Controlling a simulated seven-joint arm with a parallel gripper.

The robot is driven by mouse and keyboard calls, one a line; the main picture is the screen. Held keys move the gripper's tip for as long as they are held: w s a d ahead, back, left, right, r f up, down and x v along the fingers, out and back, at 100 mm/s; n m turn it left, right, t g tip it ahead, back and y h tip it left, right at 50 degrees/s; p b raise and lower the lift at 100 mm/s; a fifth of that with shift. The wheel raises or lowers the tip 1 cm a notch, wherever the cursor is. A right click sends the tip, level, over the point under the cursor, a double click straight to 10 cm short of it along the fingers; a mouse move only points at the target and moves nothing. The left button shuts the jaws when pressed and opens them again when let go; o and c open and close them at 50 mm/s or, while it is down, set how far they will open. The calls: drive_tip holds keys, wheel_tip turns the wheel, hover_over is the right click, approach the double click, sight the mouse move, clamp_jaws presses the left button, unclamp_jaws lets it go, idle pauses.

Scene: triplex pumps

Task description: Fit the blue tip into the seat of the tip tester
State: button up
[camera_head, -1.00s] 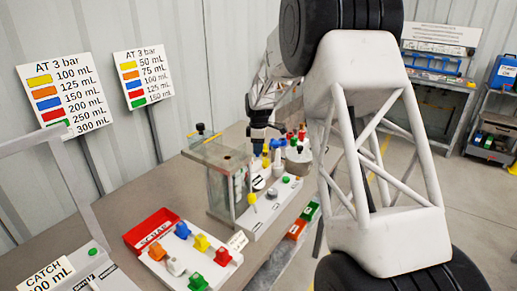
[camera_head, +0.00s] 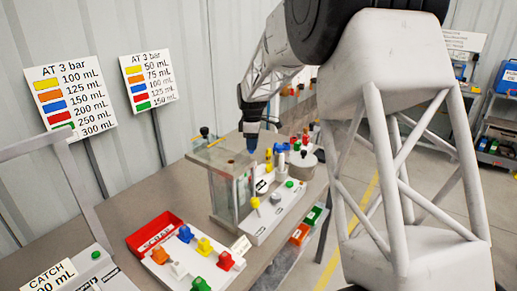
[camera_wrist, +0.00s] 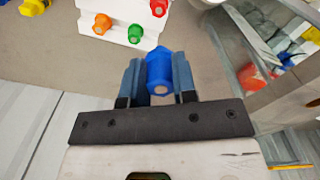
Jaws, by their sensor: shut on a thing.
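My gripper (camera_head: 252,132) is shut on the blue tip (camera_wrist: 160,74), which sits between its two fingers in the wrist view. In the head view the blue tip (camera_head: 251,145) hangs below the gripper, near the right top edge of a glass-walled box. I take this box (camera_head: 222,196) with the white base (camera_head: 270,220) beside it to be the tip tester. Its top plate has a small dark round spot (camera_head: 230,162), perhaps the seat. The tip looks apart from the tester, but the exact gap is unclear. The glass box (camera_wrist: 240,45) also shows at the right of the wrist view.
A white rack (camera_head: 160,270) with several coloured tips and a red scrap tray (camera_head: 150,228) stand in front of the tester.

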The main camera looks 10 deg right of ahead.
drive_tip(key=s+a+r, duration=0.4)
drive_tip(key=s+r, duration=0.2)
drive_tip(key=s, duration=0.1)
drive_tip(key=s+a+r, duration=0.4)
drive_tip(key=s+r, duration=0.3)
drive_tip(key=shift+s+a+r, duration=0.15)
drive_tip(key=shift+s+a, duration=0.1)
drive_tip(key=shift+f, duration=2.9)
drive_tip(key=shift+f, duration=1.55)
idle(0.3)
drive_tip(key=o, duration=1)
drive_tip(key=shift+r, duration=0.1)
wheel_tip(320, 180, up, 8)
drive_tip(key=shift+f, duration=0.2)
